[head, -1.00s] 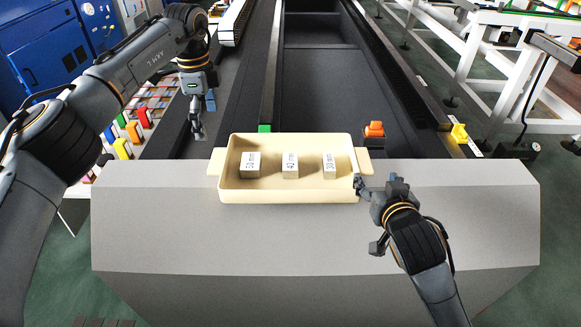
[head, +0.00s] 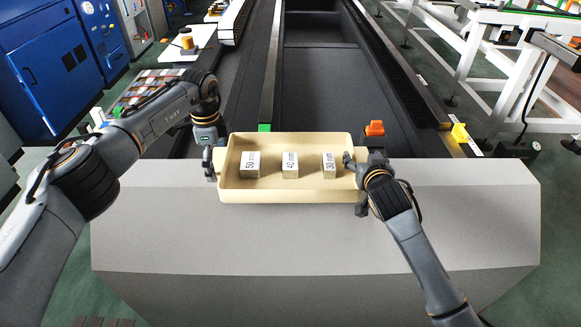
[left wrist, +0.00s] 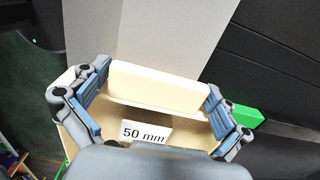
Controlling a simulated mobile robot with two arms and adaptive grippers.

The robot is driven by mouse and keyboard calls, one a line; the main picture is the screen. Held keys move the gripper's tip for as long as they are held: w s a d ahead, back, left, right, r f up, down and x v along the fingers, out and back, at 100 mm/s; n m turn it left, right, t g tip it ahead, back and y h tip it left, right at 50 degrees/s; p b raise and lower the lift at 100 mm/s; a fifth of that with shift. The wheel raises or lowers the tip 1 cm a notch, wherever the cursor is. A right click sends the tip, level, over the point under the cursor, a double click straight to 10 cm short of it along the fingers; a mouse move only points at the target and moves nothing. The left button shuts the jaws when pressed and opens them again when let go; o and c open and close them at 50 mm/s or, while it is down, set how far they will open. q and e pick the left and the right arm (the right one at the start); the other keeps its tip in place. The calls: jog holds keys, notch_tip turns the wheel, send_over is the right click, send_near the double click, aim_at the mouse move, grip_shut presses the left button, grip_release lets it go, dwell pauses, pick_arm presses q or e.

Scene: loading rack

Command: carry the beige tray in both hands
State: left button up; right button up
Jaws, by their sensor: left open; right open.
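The beige tray (head: 285,197) sits level on the grey surface in the head view. It holds white blocks marked 50 mm (head: 250,165), 40 mm (head: 290,165) and 30 mm (head: 329,165). My left gripper (head: 210,170) is open at the tray's left end and covers its left handle. In the left wrist view its spread fingers stand on both sides of the tray's end (left wrist: 155,85), with the 50 mm block (left wrist: 146,132) showing below. My right gripper (head: 356,184) is open at the tray's right end and hides the right handle; contact cannot be told.
The grey ledge (head: 310,240) is clear in front of the tray. A dark channel (head: 335,90) runs away behind it. An orange part (head: 375,128) stands close behind my right gripper, and a green block (head: 264,127) is behind the tray. A yellow part (head: 459,133) is further right.

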pick_arm(q)
jog(key=c, duration=1.3)
pick_arm(e)
grip_shut()
pick_arm(q)
jog(key=shift+o, duration=0.2)
jog(key=shift+w+r, duration=0.1)
jog(key=shift+r, duration=0.1)
pick_arm(e)
jog(key=shift+r, duration=0.25)
pick_arm(q)
jog(key=shift+r+p, duration=0.6)
jog(key=shift+p, duration=0.2)
pick_arm(e)
jog(key=shift+w+r, duration=0.1)
jog(key=shift+r, duration=0.5)
pick_arm(q)
notch_tip(320, 180, up, 4)
jog(key=p, duration=0.3)
jog(key=shift+f, duration=0.2)
pick_arm(e)
notch_tip(320, 180, up, 4)
jog(key=shift+f, duration=0.2)
pick_arm(q)
jog(key=shift+f, duration=0.1)
pick_arm(e)
jog(key=shift+f, duration=0.1)
